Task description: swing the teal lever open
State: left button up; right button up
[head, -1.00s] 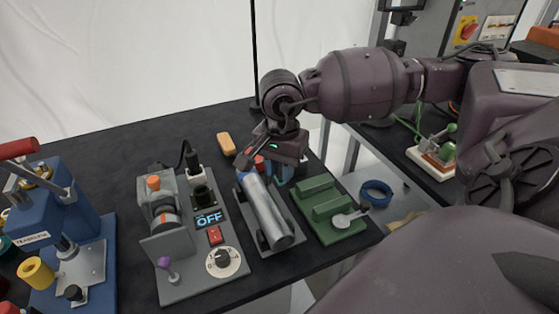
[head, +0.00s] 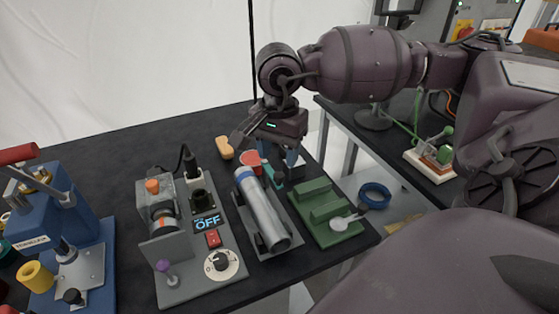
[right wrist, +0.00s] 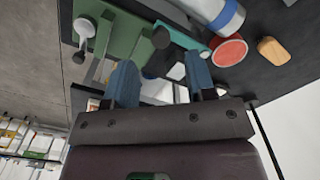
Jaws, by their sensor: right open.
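The teal lever (head: 272,174) is a short bar beside the far end of a silver cylinder (head: 262,211) with a blue band. In the right wrist view the teal lever (right wrist: 182,35) slants across beyond the fingers, near a red round cap (right wrist: 229,51). My right gripper (head: 279,153) hangs over the far end of the cylinder, close to the lever. In the wrist view its two blue fingers (right wrist: 160,74) are apart with nothing held between them. I cannot tell whether a finger touches the lever. My left gripper is out of view.
A green stepped block (head: 324,208) stands right of the cylinder. A grey panel with an OFF display (head: 207,222) stands left, and a blue press (head: 60,225) farther left. An orange-tan block (head: 224,147) lies behind. A blue ring (head: 375,195) lies beyond the table's right edge.

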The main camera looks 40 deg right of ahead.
jog(key=shift+r, duration=2.85)
jog(key=shift+s+f, duration=0.1)
